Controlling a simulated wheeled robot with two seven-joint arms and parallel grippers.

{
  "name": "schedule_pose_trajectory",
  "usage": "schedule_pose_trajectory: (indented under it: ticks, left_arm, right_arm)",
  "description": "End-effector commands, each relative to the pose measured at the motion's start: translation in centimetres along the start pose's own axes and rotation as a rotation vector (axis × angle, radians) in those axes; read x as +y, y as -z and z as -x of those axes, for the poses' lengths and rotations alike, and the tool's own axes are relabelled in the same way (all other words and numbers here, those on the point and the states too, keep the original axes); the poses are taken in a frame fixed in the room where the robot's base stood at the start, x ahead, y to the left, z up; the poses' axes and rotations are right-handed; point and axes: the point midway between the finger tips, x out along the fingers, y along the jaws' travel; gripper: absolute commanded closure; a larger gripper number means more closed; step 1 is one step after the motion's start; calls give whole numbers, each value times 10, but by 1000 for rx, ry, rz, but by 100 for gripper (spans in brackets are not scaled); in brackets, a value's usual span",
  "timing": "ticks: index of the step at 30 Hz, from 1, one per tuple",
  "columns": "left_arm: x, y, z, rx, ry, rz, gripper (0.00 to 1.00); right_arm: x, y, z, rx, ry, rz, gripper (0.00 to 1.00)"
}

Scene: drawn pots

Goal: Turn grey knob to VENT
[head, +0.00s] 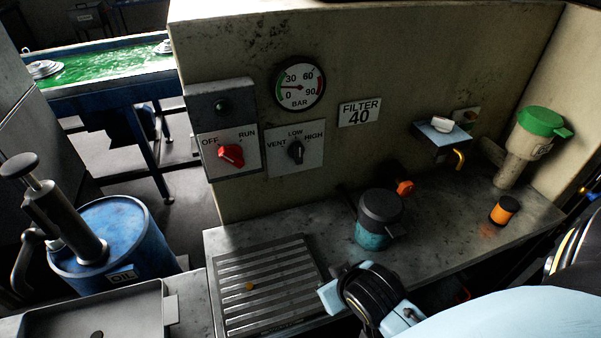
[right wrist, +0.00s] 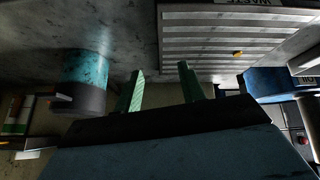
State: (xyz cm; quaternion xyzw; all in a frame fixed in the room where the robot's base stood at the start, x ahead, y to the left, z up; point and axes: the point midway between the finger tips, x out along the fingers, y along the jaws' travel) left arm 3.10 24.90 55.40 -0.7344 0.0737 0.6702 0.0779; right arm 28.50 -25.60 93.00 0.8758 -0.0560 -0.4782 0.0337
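The grey knob (head: 296,152) sits on a light plate (head: 312,164) on the wall, marked VENT at left, LOW at top and HIGH at right. It stands nearly upright and appears to point at LOW; its mark is small. My right gripper (head: 368,296) is low at the front edge of the counter, well below and right of the knob, touching nothing I can see. In the right wrist view its two green fingers (right wrist: 160,78) are apart with nothing between them. The knob is not in the right wrist view. My left gripper is not in view.
A red OFF/RUN knob (head: 231,155) is left of the grey knob, a gauge (head: 299,85) above. A dark-lidded teal pot (head: 378,220) stands on the counter between gripper and wall. A slotted grate (head: 266,285), a blue oil drum (head: 112,245) and an orange-black jar (head: 504,210) are nearby.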

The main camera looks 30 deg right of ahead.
Motion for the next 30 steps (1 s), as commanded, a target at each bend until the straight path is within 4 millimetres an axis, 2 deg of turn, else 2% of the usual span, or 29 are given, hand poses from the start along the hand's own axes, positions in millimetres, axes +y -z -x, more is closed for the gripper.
schedule_pose_trajectory:
  ticks: [8, 12, 15, 18, 23, 30]
  left_arm:
    - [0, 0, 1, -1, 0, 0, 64]
    - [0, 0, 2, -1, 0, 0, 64]
    - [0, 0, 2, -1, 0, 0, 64]
    - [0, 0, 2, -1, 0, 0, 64]
    - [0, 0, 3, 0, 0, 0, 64]
    - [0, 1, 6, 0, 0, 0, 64]
  right_arm:
    - [42, 76, -14, 363, -146, -160, 60]
    - [60, 120, -10, 605, -182, -211, 60]
    - [65, 149, -4, 770, -173, -218, 60]
    - [64, 167, 2, 885, -145, -209, 60]
    - [60, 181, 7, 972, -106, -192, 60]
    - [63, 204, -5, 988, -99, -185, 60]
